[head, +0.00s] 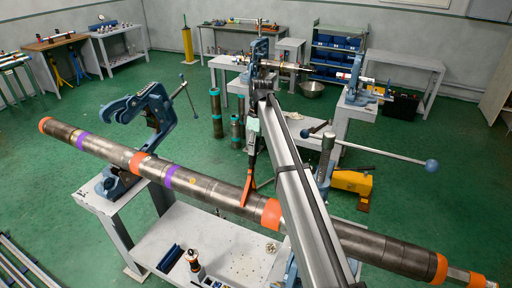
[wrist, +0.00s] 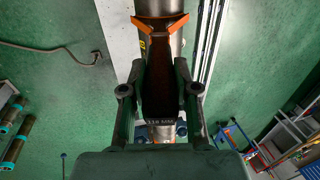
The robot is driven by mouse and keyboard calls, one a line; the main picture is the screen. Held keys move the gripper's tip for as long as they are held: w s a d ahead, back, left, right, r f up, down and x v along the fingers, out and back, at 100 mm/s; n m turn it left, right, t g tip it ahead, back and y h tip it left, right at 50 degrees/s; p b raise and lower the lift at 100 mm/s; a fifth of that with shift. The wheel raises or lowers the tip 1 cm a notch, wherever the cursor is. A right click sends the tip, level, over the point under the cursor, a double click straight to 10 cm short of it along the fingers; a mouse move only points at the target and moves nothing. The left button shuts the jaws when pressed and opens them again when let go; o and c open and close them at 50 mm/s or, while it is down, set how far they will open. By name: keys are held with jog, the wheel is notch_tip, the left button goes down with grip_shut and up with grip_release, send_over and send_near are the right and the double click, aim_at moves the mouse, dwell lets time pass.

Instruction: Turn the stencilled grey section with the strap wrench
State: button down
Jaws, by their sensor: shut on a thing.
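A long grey pipe (head: 215,190) lies across the head view, with orange and purple bands. No stencil is readable, so I cannot tell for certain which section is stencilled; one stretch has a small yellow mark. The wrench's orange forked head (head: 247,190) is over the pipe just left of an orange band (head: 271,214). In the wrist view the head spreads across the pipe (wrist: 176,44). I cannot tell whether it touches or whether a strap goes around the pipe.
A blue pipe vise (head: 150,105) stands at the left of the pipe; another vise with a long handle (head: 385,153) is at the right. A low bench (head: 225,245) below bears small items. A yellow tool (head: 353,182) stands on the green floor. Benches line the back.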

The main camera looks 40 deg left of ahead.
jog(key=shift+s+d+t, duration=0.2)
jog(key=shift+s+t, duration=0.05)
jog(key=shift+s, duration=0.35)
jog(key=shift+s+d+t, duration=0.15)
jog(key=shift+s+t, duration=0.1)
jog(key=shift+s, duration=0.35)
jog(key=shift+t+y, duration=0.3)
jog(key=shift+t, duration=0.6)
jog(key=shift+s+d+r+b, duration=0.1)
jog(key=shift+s+d+b, duration=0.15)
jog(key=shift+s, duration=0.45)
jog(key=shift+s+d+b, duration=0.1)
jog(key=shift+s+b, duration=0.2)
jog(key=shift+s, duration=0.4)
jog(key=shift+s+d+r+b, duration=0.1)
jog(key=shift+s+d+b, duration=0.15)
jog(key=shift+s, duration=0.45)
jog(key=shift+t, duration=0.9)
jog(key=shift+s+d+f+b, duration=0.1)
jog(key=shift+s+d+b, duration=0.1)
jog(key=shift+s, duration=0.45)
jog(key=shift+s+d+f+b, duration=0.1)
jog(key=shift+s+b, duration=0.15)
jog(key=shift+s, duration=0.45)
jog(key=shift+s+d+b, duration=0.15)
jog(key=shift+s+b, duration=0.05)
jog(key=shift+s, duration=0.45)
jog(key=shift+y, duration=0.3)
